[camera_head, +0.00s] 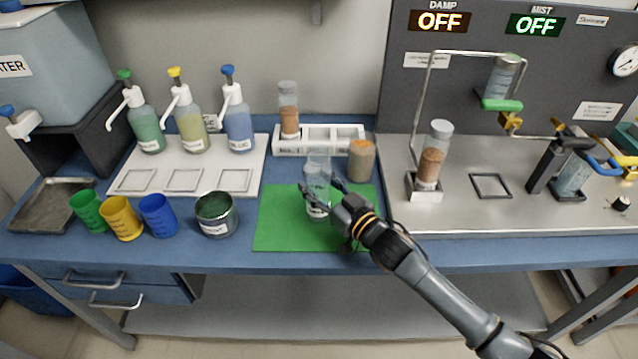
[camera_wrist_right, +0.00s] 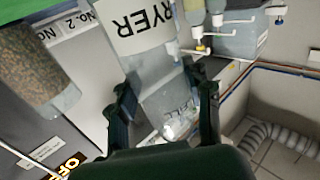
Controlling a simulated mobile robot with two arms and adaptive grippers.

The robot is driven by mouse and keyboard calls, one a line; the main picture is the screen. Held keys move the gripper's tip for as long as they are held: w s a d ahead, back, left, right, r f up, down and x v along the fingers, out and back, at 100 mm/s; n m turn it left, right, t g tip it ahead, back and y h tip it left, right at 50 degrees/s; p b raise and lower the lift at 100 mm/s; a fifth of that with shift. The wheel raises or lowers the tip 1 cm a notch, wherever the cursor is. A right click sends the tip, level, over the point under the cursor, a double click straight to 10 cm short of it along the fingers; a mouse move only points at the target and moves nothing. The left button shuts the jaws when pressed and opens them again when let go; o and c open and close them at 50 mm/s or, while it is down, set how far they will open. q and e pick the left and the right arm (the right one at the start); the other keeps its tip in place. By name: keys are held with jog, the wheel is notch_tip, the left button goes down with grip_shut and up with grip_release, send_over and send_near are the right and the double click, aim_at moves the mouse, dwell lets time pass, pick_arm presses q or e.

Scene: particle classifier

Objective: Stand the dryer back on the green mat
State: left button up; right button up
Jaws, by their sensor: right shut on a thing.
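The dryer (camera_head: 317,176) is a clear bottle with a white label, upright over the middle of the green mat (camera_head: 277,235). In the wrist view the dryer (camera_wrist_right: 158,65) shows upside down with its "RYER" lettering. My right gripper (camera_head: 321,188) is shut on the dryer, one finger on each side. It also shows in the wrist view (camera_wrist_right: 167,92). Whether the dryer's base touches the mat or hangs just above it I cannot tell. My left gripper is not in view.
A jar of brown grains (camera_head: 361,160) stands just behind the mat's right corner. A white rack (camera_head: 345,135) is behind, and a dark green tub (camera_head: 216,214) is at the left. Pump bottles stand further left. The mat's left part and front are clear.

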jog(key=shift+f, duration=0.1)
jog(key=o, duration=1.4)
jog(key=shift+s+d, duration=0.1)
jog(key=shift+d, duration=0.05)
jog(key=v, duration=1.1)
jog(key=shift+s+d+b, duration=0.2)
jog(key=shift+s+b, duration=0.15)
jog(key=shift+b, duration=0.05)
